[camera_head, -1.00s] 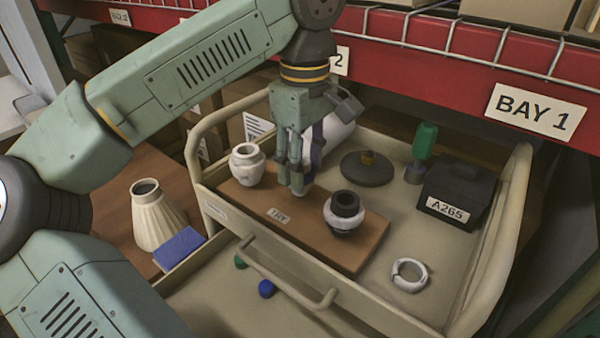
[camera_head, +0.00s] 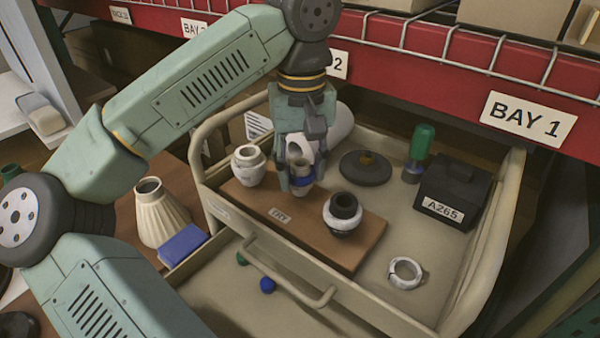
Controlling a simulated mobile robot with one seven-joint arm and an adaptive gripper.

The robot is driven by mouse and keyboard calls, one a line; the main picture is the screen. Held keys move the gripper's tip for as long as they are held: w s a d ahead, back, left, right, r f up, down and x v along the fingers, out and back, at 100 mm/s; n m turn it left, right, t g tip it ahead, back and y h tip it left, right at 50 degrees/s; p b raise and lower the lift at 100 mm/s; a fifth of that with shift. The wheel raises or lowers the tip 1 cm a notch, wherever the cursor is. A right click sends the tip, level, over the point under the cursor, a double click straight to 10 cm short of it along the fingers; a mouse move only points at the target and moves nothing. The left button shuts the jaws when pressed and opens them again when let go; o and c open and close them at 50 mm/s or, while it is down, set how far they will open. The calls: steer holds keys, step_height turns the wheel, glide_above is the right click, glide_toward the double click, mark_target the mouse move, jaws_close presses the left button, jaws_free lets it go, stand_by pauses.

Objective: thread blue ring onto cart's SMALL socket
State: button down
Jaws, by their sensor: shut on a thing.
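The blue ring (camera_head: 303,182) shows as a blue band between the fingers of my gripper (camera_head: 300,185), above the wooden board on the cart. My gripper points down and is shut on the ring. A small, pale, hollow socket (camera_head: 299,165) shows between the fingers, and the blue band appears to lie around it. The fingers hide parts of both, so I cannot tell how the ring is seated. On the same board, a larger white socket (camera_head: 248,165) stands to the left and a dark-topped socket with a white band (camera_head: 343,213) stands to the right.
A cream ribbed shade (camera_head: 160,215) stands left. The red shelf edge (camera_head: 430,60) is behind my arm.

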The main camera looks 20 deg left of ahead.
steer(key=shift+r+m+p, duration=0.15)
steer(key=shift+m+p, duration=0.3)
steer(key=shift+m, duration=0.65)
steer(key=m, duration=0.4)
steer(key=shift+a+f, duration=0.1)
steer(key=shift+f, duration=0.1)
steer(key=shift+m, duration=0.3)
steer(key=c, duration=0.9)
jaws_free()
step_height(320, 180, up, 7)
steer(key=shift+r, duration=0.2)
